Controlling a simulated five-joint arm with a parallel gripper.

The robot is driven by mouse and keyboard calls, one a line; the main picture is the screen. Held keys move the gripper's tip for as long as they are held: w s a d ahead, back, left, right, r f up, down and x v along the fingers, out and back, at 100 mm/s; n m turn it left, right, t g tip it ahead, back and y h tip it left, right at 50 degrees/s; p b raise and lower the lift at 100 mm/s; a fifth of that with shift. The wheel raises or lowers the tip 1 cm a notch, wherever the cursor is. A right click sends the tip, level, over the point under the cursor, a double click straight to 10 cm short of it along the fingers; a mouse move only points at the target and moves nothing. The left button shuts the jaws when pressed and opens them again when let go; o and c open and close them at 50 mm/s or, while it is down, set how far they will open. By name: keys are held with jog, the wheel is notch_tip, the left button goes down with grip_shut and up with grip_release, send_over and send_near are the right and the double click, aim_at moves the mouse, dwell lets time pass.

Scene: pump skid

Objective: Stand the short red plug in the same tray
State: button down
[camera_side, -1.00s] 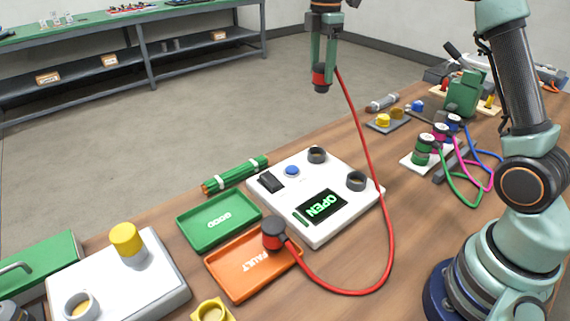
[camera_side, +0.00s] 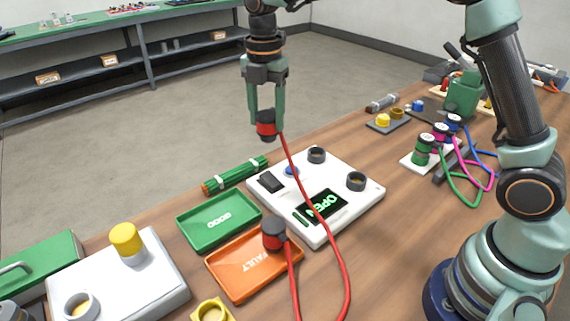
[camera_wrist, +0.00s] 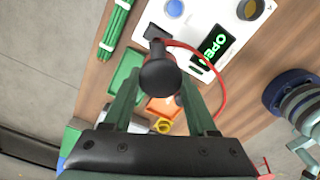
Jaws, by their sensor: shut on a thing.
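My gripper (camera_side: 266,112) is shut on a short red plug (camera_side: 266,130) with a dark top, held upright in the air above the far side of the tester. In the wrist view the held plug's dark end (camera_wrist: 158,72) shows between my fingers. A red cable runs down from it. Another red and dark plug (camera_side: 273,236) stands in the orange FAULT tray (camera_side: 232,283), near its upper right edge, with the red cable leading from it. The green GOOD tray (camera_side: 190,229) lies just behind the orange tray and looks empty.
The white tester (camera_side: 320,236) with an OPEN display (camera_side: 322,205) sits right of the trays. A green bundle (camera_side: 235,175) lies behind them. A white box with a yellow knob (camera_side: 126,240) stands at left, and a yellow ring part (camera_side: 211,311) in front. Most of the orange tray is clear.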

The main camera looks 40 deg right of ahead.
jog(key=s+a+f+n, duration=0.45)
jog(key=s+a, duration=0.25)
jog(key=a, duration=0.2)
jog(key=s+a+f+n, duration=0.4)
jog(key=s+a+n, duration=0.2)
jog(key=a, duration=0.4)
jog(key=shift+f, duration=3.55)
jog(key=shift+f, duration=0.5)
jog(key=shift+c, duration=0.6)
grip_release()
